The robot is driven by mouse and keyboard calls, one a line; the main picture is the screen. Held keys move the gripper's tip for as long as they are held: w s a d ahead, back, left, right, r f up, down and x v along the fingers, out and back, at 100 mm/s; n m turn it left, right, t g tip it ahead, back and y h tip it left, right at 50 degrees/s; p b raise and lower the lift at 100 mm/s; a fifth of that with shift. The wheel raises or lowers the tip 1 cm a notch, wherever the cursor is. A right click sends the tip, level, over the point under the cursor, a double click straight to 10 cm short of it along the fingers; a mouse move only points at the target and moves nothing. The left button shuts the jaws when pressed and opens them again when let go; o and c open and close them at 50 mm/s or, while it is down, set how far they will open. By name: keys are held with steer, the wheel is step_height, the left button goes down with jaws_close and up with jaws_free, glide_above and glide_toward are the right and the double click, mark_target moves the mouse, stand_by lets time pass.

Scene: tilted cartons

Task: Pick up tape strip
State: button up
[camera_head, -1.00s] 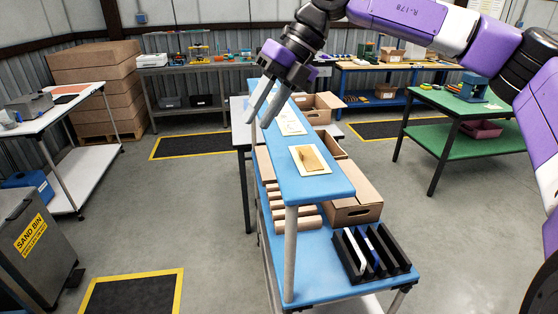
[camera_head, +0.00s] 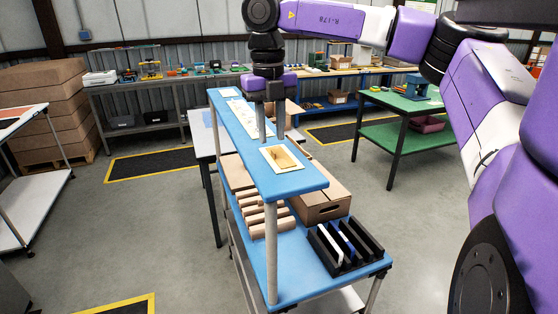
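A tan strip (camera_head: 282,157) lies on a cream card (camera_head: 296,164) near the front end of the narrow blue upper shelf (camera_head: 305,182); it looks like the tape strip, though it is small here. My gripper (camera_head: 271,138) points down over the shelf, just behind the card in the picture. Its two grey fingers are apart with nothing seen between them. The exact height of the fingertips above the shelf is hard to tell. Pale sheets (camera_head: 244,115) lie farther back on the same shelf, partly behind my gripper.
Below, the lower blue deck (camera_head: 299,281) holds a black slotted rack (camera_head: 345,245), several tan rolls or blocks (camera_head: 262,215) and an open carton (camera_head: 322,207). A post (camera_head: 271,250) supports the shelf's front. A green table (camera_head: 398,104) stands to the right, with open floor between.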

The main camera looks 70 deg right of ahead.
mark_target(272, 151)
step_height(272, 151, down, 4)
steer(key=shift+d+f+b, duration=0.1)
steer(key=shift+b, duration=0.75)
jaws_close()
